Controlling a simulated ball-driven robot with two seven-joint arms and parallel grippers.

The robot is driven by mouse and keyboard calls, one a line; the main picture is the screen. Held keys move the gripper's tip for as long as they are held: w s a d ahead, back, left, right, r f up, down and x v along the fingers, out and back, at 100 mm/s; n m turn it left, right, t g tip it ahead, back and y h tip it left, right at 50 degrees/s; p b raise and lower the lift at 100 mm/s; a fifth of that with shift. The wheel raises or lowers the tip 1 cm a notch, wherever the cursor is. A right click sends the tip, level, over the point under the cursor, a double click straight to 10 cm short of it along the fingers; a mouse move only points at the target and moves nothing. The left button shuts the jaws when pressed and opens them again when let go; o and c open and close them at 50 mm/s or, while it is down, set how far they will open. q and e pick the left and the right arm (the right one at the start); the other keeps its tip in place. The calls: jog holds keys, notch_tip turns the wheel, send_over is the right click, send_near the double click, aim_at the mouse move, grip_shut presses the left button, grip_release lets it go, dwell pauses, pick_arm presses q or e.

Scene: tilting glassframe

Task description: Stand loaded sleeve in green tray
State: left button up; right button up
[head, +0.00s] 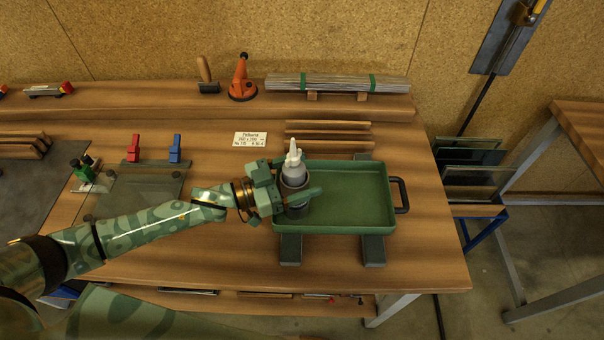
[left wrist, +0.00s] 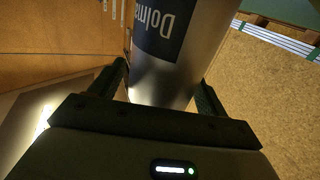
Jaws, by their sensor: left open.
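The loaded sleeve (head: 294,181), a dark grey cylinder with a pale bottle (head: 293,164) and white nozzle rising from it, is upright at the left end of the green tray (head: 352,229). My left gripper (head: 297,191) is open, with its fingers on either side of the sleeve. In the left wrist view the sleeve (left wrist: 172,75) shows as a silvery cylinder with a dark label between the two fingers (left wrist: 164,82). My right gripper is out of view.
The tray rests on two dark bars (head: 291,250) and has a dark handle (head: 402,195) at its right. Its middle and right are empty. Wooden strips (head: 328,136) and a small card (head: 250,139) lie behind. A glass plate (head: 135,192) with red and blue clamps is at left.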

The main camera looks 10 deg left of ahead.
pick_arm(q)
jog(key=v, duration=1.1)
jog(key=shift+s+a, duration=0.2)
